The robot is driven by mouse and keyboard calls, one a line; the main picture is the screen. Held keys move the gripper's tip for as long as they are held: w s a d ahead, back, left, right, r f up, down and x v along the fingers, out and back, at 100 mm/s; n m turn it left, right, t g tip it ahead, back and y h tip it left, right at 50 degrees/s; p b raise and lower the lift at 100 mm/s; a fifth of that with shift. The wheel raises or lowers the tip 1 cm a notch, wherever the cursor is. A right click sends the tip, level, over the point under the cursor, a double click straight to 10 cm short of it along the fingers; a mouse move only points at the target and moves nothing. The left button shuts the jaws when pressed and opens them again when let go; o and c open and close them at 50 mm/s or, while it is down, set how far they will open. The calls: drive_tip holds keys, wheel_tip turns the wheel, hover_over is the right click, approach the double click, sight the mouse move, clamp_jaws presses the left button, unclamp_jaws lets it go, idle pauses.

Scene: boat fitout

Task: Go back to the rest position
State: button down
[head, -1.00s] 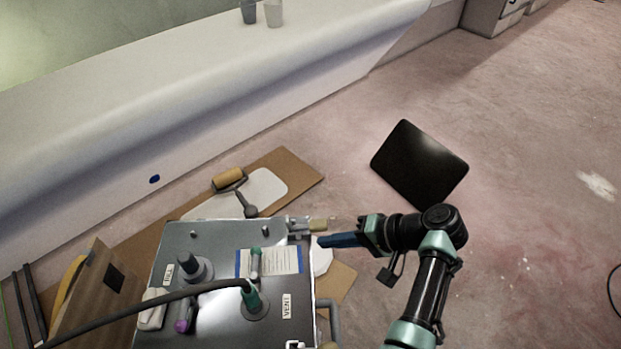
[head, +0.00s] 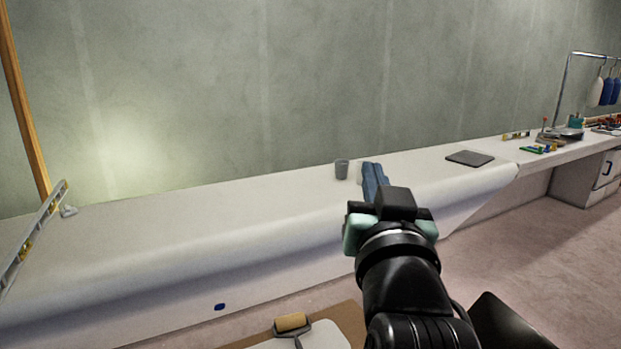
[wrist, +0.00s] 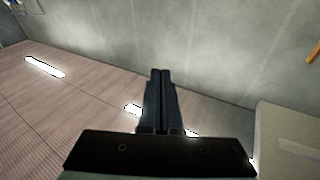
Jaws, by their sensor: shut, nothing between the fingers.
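My gripper (head: 372,172) is raised in the middle of the head view, in front of the long white ledge. Its blue fingers point up and away and are shut with nothing between them. In the wrist view the two dark fingers (wrist: 160,75) lie side by side, closed, with only open space and a grey wall beyond them. My gripper appears apart from any object. It partly covers a pale cup beside the grey cup in the head view.
A grey cup (head: 342,169) stands on the white ledge (head: 200,215). A dark flat plate (head: 470,158) lies further right, with several small items beyond. A level (head: 30,240) leans at the left.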

drive_tip(key=s+a+r+n+t, duration=0.1)
drive_tip(key=s+a+r+t, duration=0.3)
drive_tip(key=s+r, duration=0.5)
drive_tip(key=s+a+r+n+t, duration=0.1)
drive_tip(key=s+a+r+t, duration=0.3)
drive_tip(key=s+r, duration=0.5)
wheel_tip(320, 180, up, 21)
drive_tip(key=w+p, duration=0.1)
drive_tip(key=p, duration=2.1)
drive_tip(key=shift+d+y, duration=0.15)
drive_tip(key=shift+y, duration=0.15)
drive_tip(key=c, duration=1.6)
unclamp_jaws()
drive_tip(key=shift+r+p, duration=0.3)
drive_tip(key=shift+p, duration=0.05)
drive_tip(key=c, duration=1.3)
unclamp_jaws()
drive_tip(key=shift+r, duration=0.1)
drive_tip(key=o, duration=0.5)
drive_tip(key=shift+c, duration=0.2)
drive_tip(key=shift+o, duration=0.2)
